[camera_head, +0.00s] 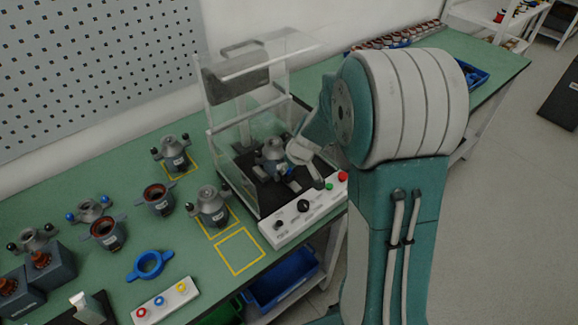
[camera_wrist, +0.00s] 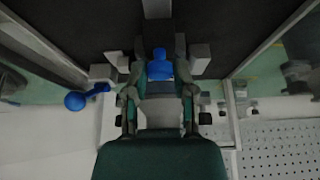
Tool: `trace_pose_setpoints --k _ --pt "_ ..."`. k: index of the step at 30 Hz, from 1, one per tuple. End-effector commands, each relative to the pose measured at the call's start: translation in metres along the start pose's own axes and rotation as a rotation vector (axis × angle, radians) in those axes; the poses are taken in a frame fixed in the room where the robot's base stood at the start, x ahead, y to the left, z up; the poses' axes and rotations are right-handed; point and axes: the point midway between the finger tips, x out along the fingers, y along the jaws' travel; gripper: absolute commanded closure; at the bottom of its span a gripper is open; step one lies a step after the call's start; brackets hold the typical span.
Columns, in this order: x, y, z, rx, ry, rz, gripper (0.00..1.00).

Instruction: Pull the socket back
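The test station (camera_head: 262,130) is a clear-walled box with its lid raised, on the green bench. Inside it a grey stator housing (camera_head: 272,158) stands on the dark floor, with a small blue part (camera_head: 291,186) beside it. In the wrist view a blue knob-like part (camera_wrist: 159,66), possibly the socket, lies between the fingers of my gripper (camera_wrist: 159,78). The fingers stand apart, one on each side of it, and appear open. The socket cannot be clearly made out there.
A white control panel (camera_head: 300,208) with buttons and a knob fronts the station. Several stators, a blue ring (camera_head: 150,265) and a white button box (camera_head: 166,302) lie on the left bench. One yellow-outlined square (camera_head: 240,251) is empty. The station's clear walls flank my gripper closely.

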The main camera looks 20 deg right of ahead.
Motion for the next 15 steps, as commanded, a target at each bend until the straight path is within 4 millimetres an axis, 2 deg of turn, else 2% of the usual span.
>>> trace_pose_setpoints --k 15 --pt "-0.0015 0.0 0.0037 0.002 -0.001 0.0 0.89"
